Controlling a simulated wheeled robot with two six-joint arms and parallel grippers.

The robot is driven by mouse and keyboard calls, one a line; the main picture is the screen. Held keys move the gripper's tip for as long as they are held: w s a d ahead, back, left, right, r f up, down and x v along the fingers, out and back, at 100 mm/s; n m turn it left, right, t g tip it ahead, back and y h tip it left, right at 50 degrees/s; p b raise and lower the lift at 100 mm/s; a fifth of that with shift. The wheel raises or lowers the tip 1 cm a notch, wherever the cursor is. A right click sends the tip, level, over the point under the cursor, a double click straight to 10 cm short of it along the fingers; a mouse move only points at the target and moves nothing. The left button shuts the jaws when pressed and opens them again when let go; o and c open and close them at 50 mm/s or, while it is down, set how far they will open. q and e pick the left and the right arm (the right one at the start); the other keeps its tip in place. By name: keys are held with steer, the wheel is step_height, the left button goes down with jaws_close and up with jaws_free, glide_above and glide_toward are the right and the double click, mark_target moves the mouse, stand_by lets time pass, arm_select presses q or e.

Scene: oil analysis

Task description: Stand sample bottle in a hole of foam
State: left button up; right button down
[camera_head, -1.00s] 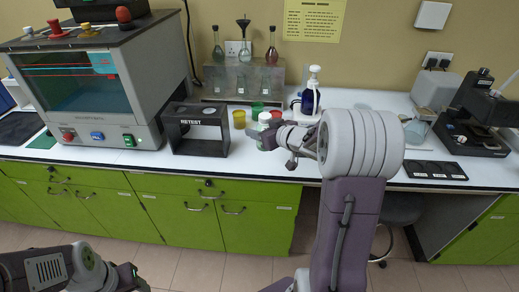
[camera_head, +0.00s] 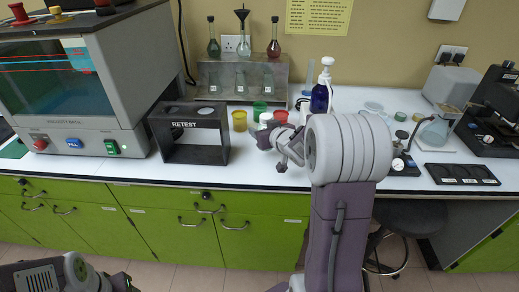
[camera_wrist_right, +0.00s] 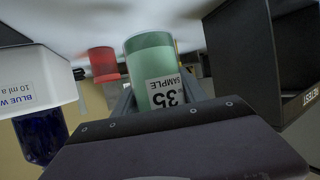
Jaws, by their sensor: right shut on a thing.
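My right gripper (camera_head: 278,140) is at the front of the bench, right of the black RETEST stand. In the right wrist view its fingers (camera_wrist_right: 158,100) are shut around a green sample bottle (camera_wrist_right: 150,58) with a "SAMPLE 35" label. In the head view the bottle's white top (camera_head: 265,118) shows just beyond the gripper; the rest is mostly hidden. The RETEST stand (camera_head: 188,154) has round openings in its top. I cannot tell whether that is the foam. Of my left arm only a part shows at the lower left; its gripper is out of view.
Yellow (camera_head: 239,121), green (camera_head: 259,108) and red (camera_head: 281,116) containers stand close to my right gripper. A blue pump bottle (camera_head: 320,98) is to their right, a flask rack (camera_head: 225,78) behind. A flat black tray (camera_head: 460,174) lies at the right.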

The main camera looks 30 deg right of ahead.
steer(key=shift+w+a+f, duration=0.1)
steer(key=shift+w+a, duration=0.05)
steer(key=shift+a, duration=0.25)
step_height(320, 180, down, 4)
steer(key=shift+f+b, duration=0.2)
steer(key=shift+b, duration=0.9)
steer(key=shift+r, duration=0.15)
steer(key=shift+f, duration=0.2)
steer(key=c, duration=0.6)
jaws_free()
steer(key=shift+c, duration=0.2)
steer(key=shift+r, duration=0.15)
